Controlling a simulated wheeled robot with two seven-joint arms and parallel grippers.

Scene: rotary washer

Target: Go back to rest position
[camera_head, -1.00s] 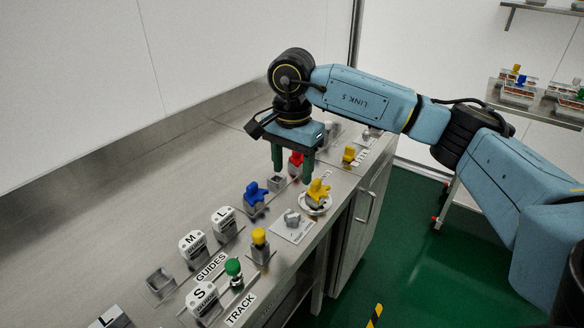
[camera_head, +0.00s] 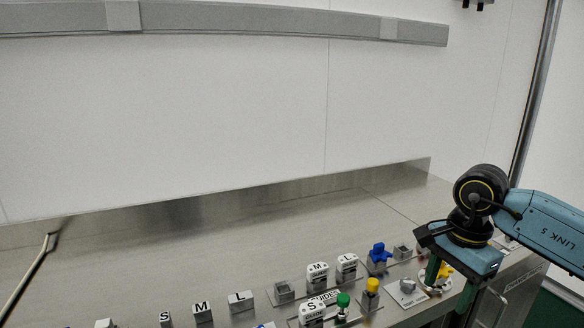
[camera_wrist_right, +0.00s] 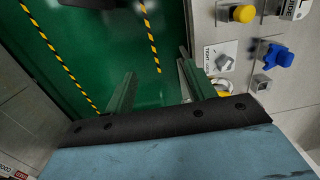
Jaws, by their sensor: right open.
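My right gripper (camera_head: 450,286) hangs fingers-down at the bench's front edge on the right, open and empty. In the right wrist view its two green fingers (camera_wrist_right: 157,70) are apart over the green floor, beside the bench edge. A yellow part (camera_head: 445,270) on a round white dish (camera_head: 438,287) sits on the bench just behind the fingers, partly hidden by them. My left gripper is not in view.
The steel bench (camera_head: 230,235) holds blocks marked S, M and L, a blue part (camera_head: 378,252), a green-topped part (camera_head: 343,300) and a yellow-topped part (camera_head: 371,287) along its front. The bench's back area is clear up to the wall.

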